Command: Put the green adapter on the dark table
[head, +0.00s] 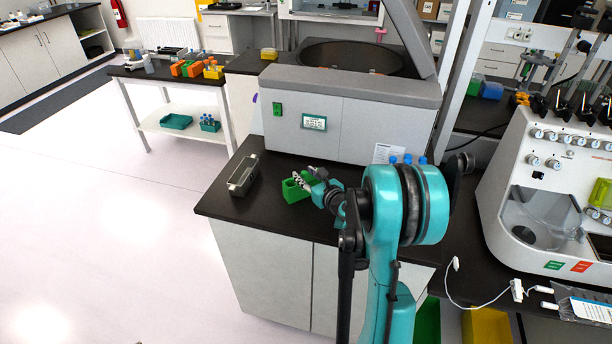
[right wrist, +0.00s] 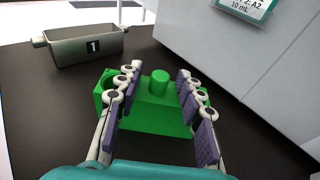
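The green adapter (head: 294,190) appears to rest on the dark table (head: 222,204), in front of the large grey machine. In the right wrist view the green adapter (right wrist: 155,110) shows a round peg on top and a hole at its left end. My right gripper (head: 304,180) is over it. In the right wrist view the fingers of my right gripper (right wrist: 158,100) are spread wide, one on each side of the peg, with a gap to it. The fingers hide parts of the adapter's sides. My left gripper is not in view.
A grey bucket marked 1 (head: 243,175) stands left of the adapter; it also shows in the right wrist view (right wrist: 84,52). The grey machine (head: 350,110) with its raised lid stands close behind. Blue-capped tubes (head: 408,159) show behind my right arm. The table's front-left corner is clear.

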